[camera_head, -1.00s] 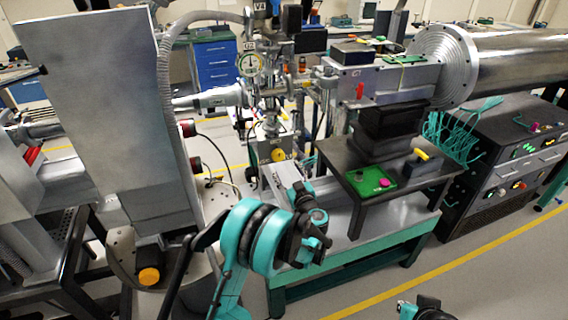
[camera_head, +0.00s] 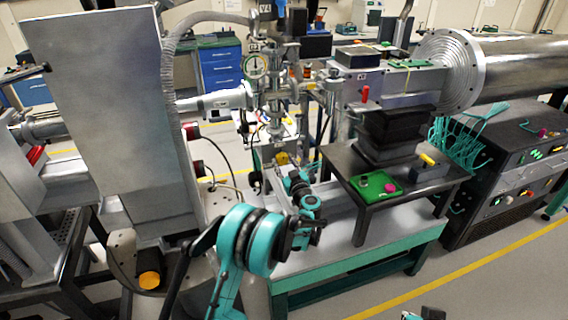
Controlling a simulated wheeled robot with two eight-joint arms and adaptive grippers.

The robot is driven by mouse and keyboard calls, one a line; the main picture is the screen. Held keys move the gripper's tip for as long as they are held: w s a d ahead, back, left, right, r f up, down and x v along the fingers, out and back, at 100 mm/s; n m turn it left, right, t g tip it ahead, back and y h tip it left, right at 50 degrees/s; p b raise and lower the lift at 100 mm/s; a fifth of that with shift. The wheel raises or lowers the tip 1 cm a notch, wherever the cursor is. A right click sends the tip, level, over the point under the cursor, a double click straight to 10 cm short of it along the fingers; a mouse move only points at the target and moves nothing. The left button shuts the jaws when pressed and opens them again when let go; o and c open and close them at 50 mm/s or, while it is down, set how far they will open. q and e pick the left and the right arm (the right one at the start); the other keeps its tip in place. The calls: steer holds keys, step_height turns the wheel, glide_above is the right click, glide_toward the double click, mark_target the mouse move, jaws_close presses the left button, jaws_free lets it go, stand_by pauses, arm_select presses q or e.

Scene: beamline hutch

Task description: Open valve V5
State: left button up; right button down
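A round yellow knob (camera_head: 282,158) sits low on the silver beamline assembly in the middle of the view. It is partly covered now. I cannot read a V5 label on it. My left arm reaches in from the bottom, and its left gripper (camera_head: 288,172) is just in front of and below the yellow knob. The fingers are small and dark against the metal, so I cannot tell whether they are open or touch the knob. A V4 label (camera_head: 265,12) shows at the top of the assembly. My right gripper is not visible; only a bit of teal and black shows at the bottom edge.
A pressure gauge (camera_head: 255,65) and a red handle (camera_head: 365,94) are above. A black side table (camera_head: 362,218) with a green tray (camera_head: 376,198) stands right of the arm. A large grey panel (camera_head: 110,120) blocks the left. Cables hang left of the knob.

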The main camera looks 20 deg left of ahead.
arm_select(q)
steer(key=shift+c, duration=1.4)
steer(key=n, duration=0.4)
steer(key=shift+n, duration=0.3)
steer(key=n, duration=0.3)
steer(key=shift+n+b, duration=0.3)
steer(key=shift+b, duration=0.05)
steer(key=n, duration=0.3)
steer(key=shift+n, duration=0.3)
steer(key=n, duration=1.2)
